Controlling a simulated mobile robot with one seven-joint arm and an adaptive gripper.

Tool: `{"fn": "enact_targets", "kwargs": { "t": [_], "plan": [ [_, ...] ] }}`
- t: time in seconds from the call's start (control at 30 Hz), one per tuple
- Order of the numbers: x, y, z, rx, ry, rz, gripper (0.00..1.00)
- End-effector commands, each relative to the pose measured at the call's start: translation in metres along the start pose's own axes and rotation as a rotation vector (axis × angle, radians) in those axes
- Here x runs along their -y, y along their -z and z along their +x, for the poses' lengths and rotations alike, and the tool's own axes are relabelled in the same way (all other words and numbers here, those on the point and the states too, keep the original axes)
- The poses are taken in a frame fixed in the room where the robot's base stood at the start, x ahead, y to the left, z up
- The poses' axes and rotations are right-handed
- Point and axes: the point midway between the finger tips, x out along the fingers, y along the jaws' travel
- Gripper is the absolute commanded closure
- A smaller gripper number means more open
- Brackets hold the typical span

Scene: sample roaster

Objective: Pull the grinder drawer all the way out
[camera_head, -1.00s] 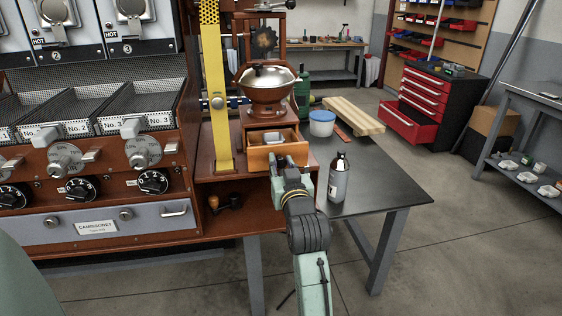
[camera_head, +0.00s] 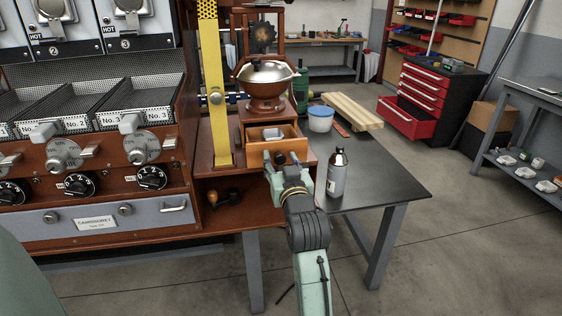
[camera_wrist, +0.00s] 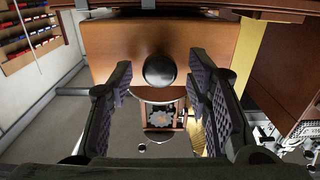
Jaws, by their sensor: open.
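The grinder (camera_head: 266,85) has a copper bowl and stands on a wooden box. Its wooden drawer (camera_head: 257,155) sticks out of the box toward me, with its inside showing and a small grey object (camera_head: 271,134) in it. How far it still reaches into the box is hidden. The dark round knob (camera_wrist: 160,71) is on the drawer front in the wrist view. My gripper (camera_wrist: 169,88) is open, with one finger on each side of the knob and visible gaps between. In the head view my gripper (camera_head: 281,160) is just in front of the drawer.
A yellow post (camera_head: 215,90) rises left of the drawer. A blue-white tub (camera_head: 320,121) is behind.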

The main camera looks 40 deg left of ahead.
Motion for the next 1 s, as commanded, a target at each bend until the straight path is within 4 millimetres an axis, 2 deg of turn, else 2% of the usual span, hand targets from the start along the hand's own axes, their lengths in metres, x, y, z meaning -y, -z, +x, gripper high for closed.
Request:
{"fn": "enact_targets", "kwargs": {
  "t": [0.3,0.5,1.0],
  "plan": [
    [-0.001,-0.001,-0.048,0.000,-0.001,0.001,0.55],
    [0.000,-0.001,-0.070,0.001,-0.001,0.001,0.55],
    [0.000,0.000,-0.073,0.000,0.000,0.000,0.55]
  ]
}}
